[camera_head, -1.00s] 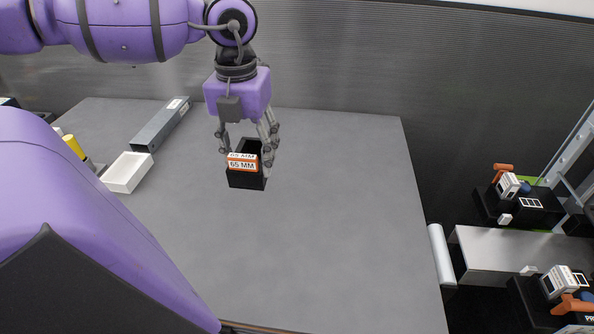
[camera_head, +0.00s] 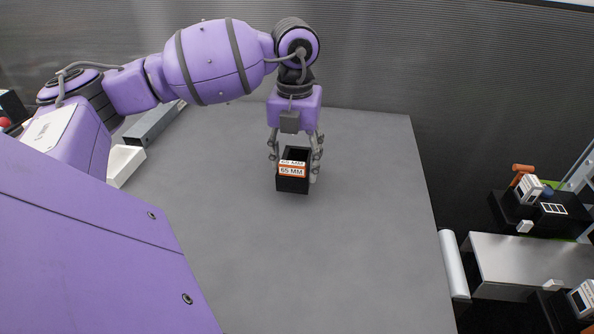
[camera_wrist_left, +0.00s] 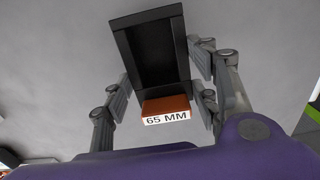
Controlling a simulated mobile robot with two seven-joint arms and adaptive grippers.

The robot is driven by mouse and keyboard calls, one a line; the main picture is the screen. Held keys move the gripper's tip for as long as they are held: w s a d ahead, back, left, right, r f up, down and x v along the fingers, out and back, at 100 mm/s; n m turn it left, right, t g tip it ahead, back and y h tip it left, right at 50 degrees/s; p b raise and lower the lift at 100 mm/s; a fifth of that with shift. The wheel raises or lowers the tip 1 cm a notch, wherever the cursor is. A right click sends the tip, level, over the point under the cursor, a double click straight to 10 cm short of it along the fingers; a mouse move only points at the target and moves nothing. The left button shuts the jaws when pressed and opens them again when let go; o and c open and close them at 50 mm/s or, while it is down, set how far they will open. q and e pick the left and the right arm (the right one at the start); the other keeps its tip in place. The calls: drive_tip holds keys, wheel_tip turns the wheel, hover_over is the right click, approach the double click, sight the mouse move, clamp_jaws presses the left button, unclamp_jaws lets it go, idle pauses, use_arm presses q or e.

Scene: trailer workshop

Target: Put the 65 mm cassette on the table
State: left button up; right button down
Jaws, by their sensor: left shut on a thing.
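The 65 mm cassette (camera_head: 292,185) is a black open-topped box with an orange and white "65 MM" label facing me. It also shows in the left wrist view (camera_wrist_left: 153,58), seen from above, with its dark hollow inside. My left gripper (camera_head: 296,152) is shut on the cassette, with its fingers on the left and right sides. The cassette is upright over the middle of the grey table (camera_head: 330,260). I cannot tell whether its underside touches the table top. My right gripper is not in view.
A white tray (camera_head: 123,163) and a long grey box (camera_head: 153,124) lie at the table's left, partly behind my arm. Right of the table are a white roll (camera_head: 453,262) and a bench with black devices (camera_head: 535,212). The table's front and right are clear.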

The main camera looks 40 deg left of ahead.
use_arm(q)
drive_tip(key=shift+w+d+f, duration=0.15)
drive_tip(key=shift+w+f, duration=0.1)
drive_tip(key=shift+f, duration=1.45)
drive_tip(key=shift+f, duration=0.2)
drive_tip(key=o, duration=1.2)
drive_tip(key=shift+s, duration=0.1)
drive_tip(key=shift+r, duration=0.15)
wheel_tip(320, 180, up, 12)
